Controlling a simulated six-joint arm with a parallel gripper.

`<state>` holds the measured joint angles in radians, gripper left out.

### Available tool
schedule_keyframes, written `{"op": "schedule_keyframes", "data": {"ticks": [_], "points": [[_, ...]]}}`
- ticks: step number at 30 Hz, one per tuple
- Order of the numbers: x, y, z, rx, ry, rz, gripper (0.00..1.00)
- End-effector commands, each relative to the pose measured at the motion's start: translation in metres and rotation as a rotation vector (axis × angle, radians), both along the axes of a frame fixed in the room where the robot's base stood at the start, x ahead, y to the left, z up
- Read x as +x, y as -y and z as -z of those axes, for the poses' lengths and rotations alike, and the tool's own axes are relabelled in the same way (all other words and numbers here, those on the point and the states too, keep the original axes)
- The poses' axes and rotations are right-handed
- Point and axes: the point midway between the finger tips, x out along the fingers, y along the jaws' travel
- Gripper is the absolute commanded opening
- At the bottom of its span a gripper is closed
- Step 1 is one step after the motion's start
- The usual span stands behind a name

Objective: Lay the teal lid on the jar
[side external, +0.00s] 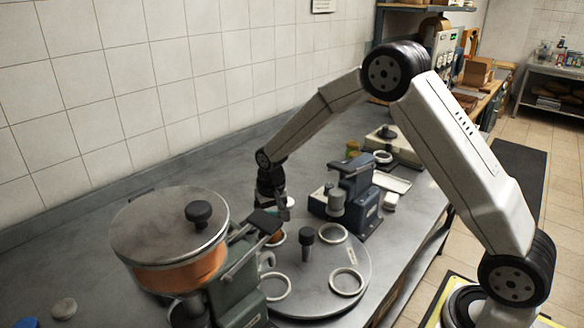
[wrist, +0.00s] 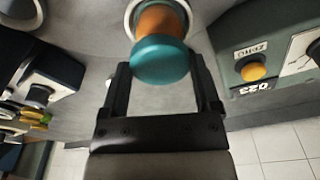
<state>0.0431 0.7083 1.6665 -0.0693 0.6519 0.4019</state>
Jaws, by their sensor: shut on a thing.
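The teal lid (wrist: 160,60) is between the two fingers of my gripper (wrist: 160,68) in the wrist view, and the fingers are shut on it. The jar (wrist: 160,22), with orange contents, is directly behind the lid in line with it. I cannot tell whether lid and jar touch. In the side view my gripper (side external: 270,203) points down above the jar (side external: 278,238), which is mostly hidden by the green machine. The lid cannot be made out there. The jar stands at a pale ring of the round grey turntable (side external: 318,272).
Close left of the jar is a green machine (side external: 238,275) with a wide round pan (side external: 170,228). A blue-grey machine (side external: 355,195) stands right of my gripper. The turntable has an upright knob (side external: 307,240) and other pale rings (side external: 346,282). The bench behind is mostly clear.

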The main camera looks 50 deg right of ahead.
Motion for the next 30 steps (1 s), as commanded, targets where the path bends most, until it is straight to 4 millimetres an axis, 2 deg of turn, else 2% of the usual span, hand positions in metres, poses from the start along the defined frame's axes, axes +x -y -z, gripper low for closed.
{"op": "schedule_keyframes", "data": {"ticks": [30], "points": [[-0.0002,0.0000,0.0053,0.000,-0.001,0.000,0.17]]}}
